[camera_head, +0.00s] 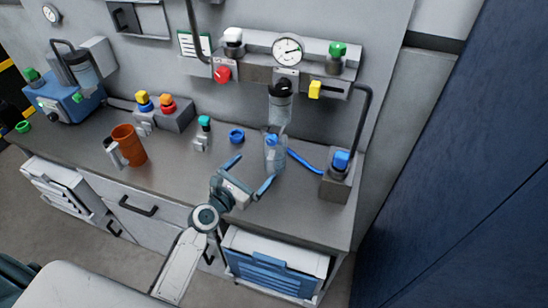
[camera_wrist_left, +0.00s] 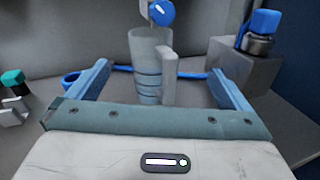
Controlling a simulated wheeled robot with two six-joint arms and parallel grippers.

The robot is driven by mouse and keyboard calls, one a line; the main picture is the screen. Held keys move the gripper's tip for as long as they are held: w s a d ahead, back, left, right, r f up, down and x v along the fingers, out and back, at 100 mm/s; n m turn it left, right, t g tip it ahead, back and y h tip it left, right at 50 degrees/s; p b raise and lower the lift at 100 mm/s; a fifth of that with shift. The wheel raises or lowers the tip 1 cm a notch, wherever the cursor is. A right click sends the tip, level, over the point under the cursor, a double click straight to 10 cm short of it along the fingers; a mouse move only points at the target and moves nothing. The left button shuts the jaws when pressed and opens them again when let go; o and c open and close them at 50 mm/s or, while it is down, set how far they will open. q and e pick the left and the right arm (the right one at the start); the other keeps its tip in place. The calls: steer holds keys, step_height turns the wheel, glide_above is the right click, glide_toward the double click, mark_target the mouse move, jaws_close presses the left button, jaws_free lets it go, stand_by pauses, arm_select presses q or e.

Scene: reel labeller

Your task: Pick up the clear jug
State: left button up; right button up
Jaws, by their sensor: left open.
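The clear jug (camera_head: 275,160) stands upright on the grey worktop, below the wall-mounted filter bowl. It is see-through with blue bands. In the left wrist view the jug (camera_wrist_left: 147,75) is ahead in the middle, its pale handle on its right side. My left gripper (camera_head: 252,172) is open and empty in front of the jug. In the left wrist view its two blue fingers stand on either side of the jug, apart from it. The gripper body hides the worktop in front. My right gripper is not in view.
A blue knob (camera_wrist_left: 161,12) hangs just above the jug. A blue hose (camera_head: 305,160) runs behind it to a grey block with a blue cap (camera_head: 341,160). A blue ring (camera_head: 236,135), a teal-topped fitting (camera_head: 204,132) and an orange jug (camera_head: 129,145) stand to the left.

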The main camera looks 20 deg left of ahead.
mark_target(267, 148)
arm_select(q)
steer(key=shift+n+y, duration=0.3)
steer(key=shift+n, duration=0.5)
steer(key=x, duration=0.5)
steer(key=shift+w+a+r+p, duration=0.25)
steer(key=shift+w+a+p, duration=0.05)
steer(key=shift+a+p, duration=0.05)
steer(key=shift+a+x, duration=0.2)
steer(key=shift+x, duration=2.8)
steer(key=c, duration=1.6)
